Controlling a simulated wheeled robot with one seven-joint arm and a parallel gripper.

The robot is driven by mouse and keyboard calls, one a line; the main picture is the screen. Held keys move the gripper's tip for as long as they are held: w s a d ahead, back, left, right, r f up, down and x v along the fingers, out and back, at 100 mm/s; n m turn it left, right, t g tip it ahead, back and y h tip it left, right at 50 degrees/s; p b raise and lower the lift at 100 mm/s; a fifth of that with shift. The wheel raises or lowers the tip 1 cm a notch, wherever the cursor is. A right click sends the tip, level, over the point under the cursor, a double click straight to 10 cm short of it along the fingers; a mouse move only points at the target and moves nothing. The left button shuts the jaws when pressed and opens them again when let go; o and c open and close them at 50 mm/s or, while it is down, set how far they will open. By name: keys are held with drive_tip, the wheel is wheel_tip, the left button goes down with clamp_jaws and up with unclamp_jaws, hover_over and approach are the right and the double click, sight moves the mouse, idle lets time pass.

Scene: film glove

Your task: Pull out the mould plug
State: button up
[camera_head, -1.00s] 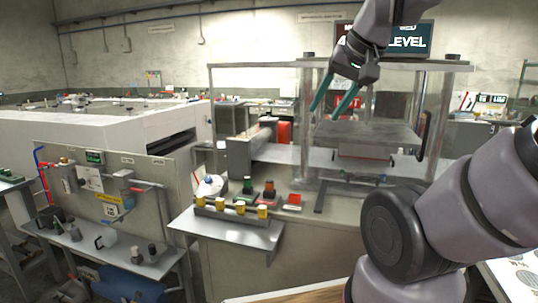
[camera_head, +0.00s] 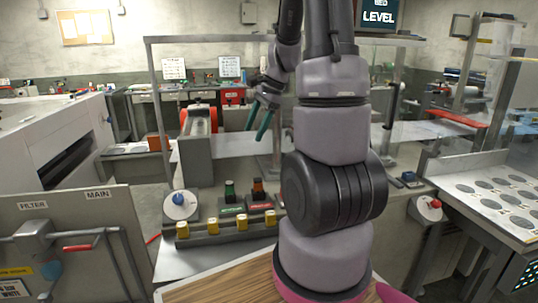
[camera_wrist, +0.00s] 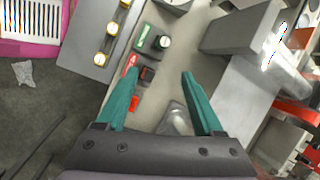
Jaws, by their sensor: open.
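My gripper (camera_head: 256,134) has two teal fingers, apart and empty, pointing down above the bench in the head view. In the wrist view my gripper (camera_wrist: 160,74) is open over the control ledge, with nothing between its fingertips but bench surface. A row of several yellow-topped plugs (camera_head: 213,227) stands on a dark bar at the ledge's front edge. In the wrist view yellow-topped plugs (camera_wrist: 112,29) show at upper left, clear of the fingers. I cannot tell which of them, if any, is the mould plug. No plug is labelled as such in a readable way.
Behind the row stand a green-based control (camera_head: 230,191), a red-based control (camera_head: 258,188) and a white round dial (camera_head: 180,205). A grey machine block (camera_head: 197,158) stands behind. Frame posts rise near my arm. A pipe panel (camera_head: 70,235) is at left, a dotted tray (camera_head: 495,195) at right.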

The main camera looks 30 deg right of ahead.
sight(258, 179)
drive_tip(key=w+d+f+m+g, duration=0.15)
drive_tip(key=d+f+m, duration=0.4)
drive_tip(key=f, duration=0.55)
drive_tip(key=shift+n, duration=0.45)
drive_tip(key=x, duration=1)
drive_tip(key=shift+w+a+f, duration=0.1)
drive_tip(key=shift+w+f, duration=0.05)
drive_tip(key=shift+w, duration=0.2)
clamp_jaws()
